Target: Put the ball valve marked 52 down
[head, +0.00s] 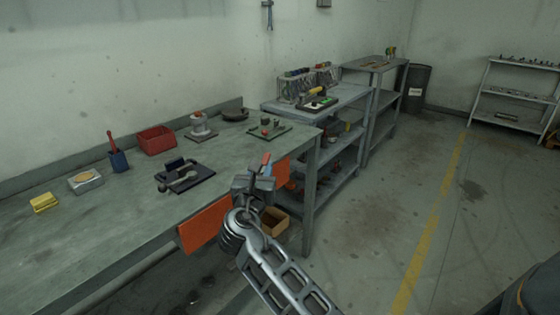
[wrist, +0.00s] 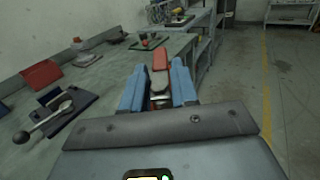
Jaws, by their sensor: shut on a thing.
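My gripper (head: 258,180) is at the front edge of the green workbench (head: 95,225). Its blue jaws (wrist: 157,92) are shut on the ball valve. The ball valve's red lever (head: 266,159) sticks out past the jaws, and it also shows in the wrist view (wrist: 160,60) with a grey part behind it. The valve's body is mostly hidden between the jaws. No number can be read on it. I cannot tell how high the valve is above the bench top.
On the bench stand a dark vise-like fixture (head: 180,176), a red bin (head: 155,140), a blue cup (head: 118,160), a yellow block (head: 44,203) and a plate with small fittings (head: 269,128). Orange panels (head: 203,224) hang at its front. The bench's front left is bare.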

